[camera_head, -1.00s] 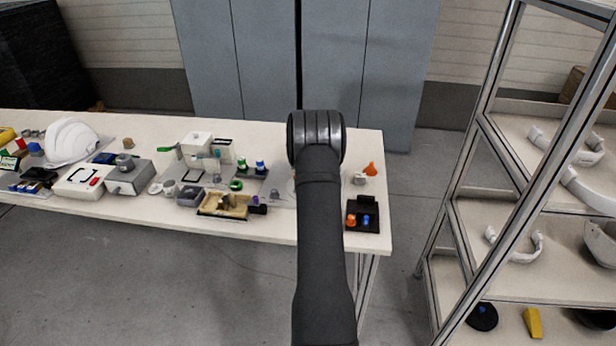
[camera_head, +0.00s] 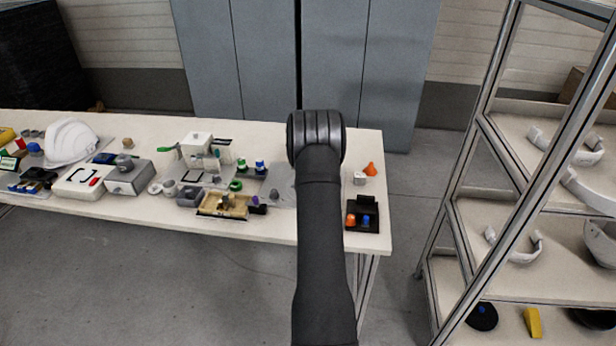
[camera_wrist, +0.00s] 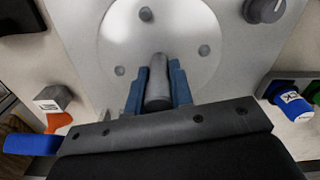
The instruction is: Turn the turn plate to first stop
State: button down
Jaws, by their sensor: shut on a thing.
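The turn plate (camera_wrist: 185,30) is a pale round disc with several small grey studs, set on a light grey square base (camera_wrist: 85,30). It fills the upper middle of the wrist view. My gripper (camera_wrist: 157,88) is shut on a grey upright peg (camera_wrist: 158,80) at the near side of the plate, with a blue finger on each side of it. The foot of the peg is hidden. In the head view my arm covers most of the plate and the whole gripper.
A dark knob (camera_wrist: 265,8) sits on the base at the upper right. A grey cube (camera_wrist: 52,98) and an orange funnel (camera_head: 370,169) are on the other side. A black tray (camera_head: 362,214) lies near the table's right end.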

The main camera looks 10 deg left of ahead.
jog(key=shift+m, duration=1.4)
jog(key=c, duration=1.3)
grip_release()
jog(key=shift+o, duration=0.2)
notch_tip(320, 180, up, 18)
jog(key=shift+f, duration=0.25)
jog(key=shift+f, duration=0.1)
notch_tip(320, 180, down, 17)
jog(key=shift+f, duration=0.15)
